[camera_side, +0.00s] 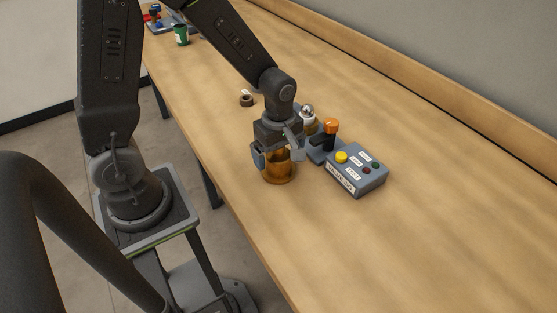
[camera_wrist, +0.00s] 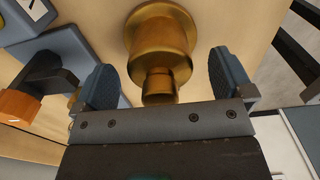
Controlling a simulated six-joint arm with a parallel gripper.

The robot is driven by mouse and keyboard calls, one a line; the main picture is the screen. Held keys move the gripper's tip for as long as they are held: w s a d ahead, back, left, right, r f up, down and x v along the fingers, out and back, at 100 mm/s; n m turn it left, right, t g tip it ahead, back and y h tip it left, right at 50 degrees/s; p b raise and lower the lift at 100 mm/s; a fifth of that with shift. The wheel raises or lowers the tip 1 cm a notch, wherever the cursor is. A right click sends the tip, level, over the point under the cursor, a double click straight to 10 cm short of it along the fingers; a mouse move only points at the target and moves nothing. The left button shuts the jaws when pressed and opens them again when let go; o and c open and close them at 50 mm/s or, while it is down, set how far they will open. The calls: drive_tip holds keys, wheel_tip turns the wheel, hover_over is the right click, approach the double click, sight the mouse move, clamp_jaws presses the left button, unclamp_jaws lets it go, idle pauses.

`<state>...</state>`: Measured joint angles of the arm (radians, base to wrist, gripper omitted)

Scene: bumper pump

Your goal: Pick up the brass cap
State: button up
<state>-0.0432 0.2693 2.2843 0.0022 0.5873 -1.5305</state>
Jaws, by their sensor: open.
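The brass cap (camera_side: 279,172) stands on the wooden table, below my gripper (camera_side: 275,154) in the side view. In the wrist view the brass cap (camera_wrist: 158,32) has a wide round body and a narrower stepped stub toward the gripper. My gripper (camera_wrist: 164,82) is open, with one dark blue-grey finger pad on each side of the narrow stub. Gaps show between the pads and the brass, so it is not gripped. In the side view the gripper hides the cap's upper part.
A grey button box (camera_side: 357,176) with a yellow button stands to the right. Close by are a black lever with an orange knob (camera_side: 331,125) and a white, silver-topped object (camera_side: 308,119). A brown ring (camera_side: 246,100) lies behind. The table's front right is clear.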

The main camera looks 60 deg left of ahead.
drive_tip(key=c, duration=1.2)
drive_tip(key=shift+r, duration=0.1)
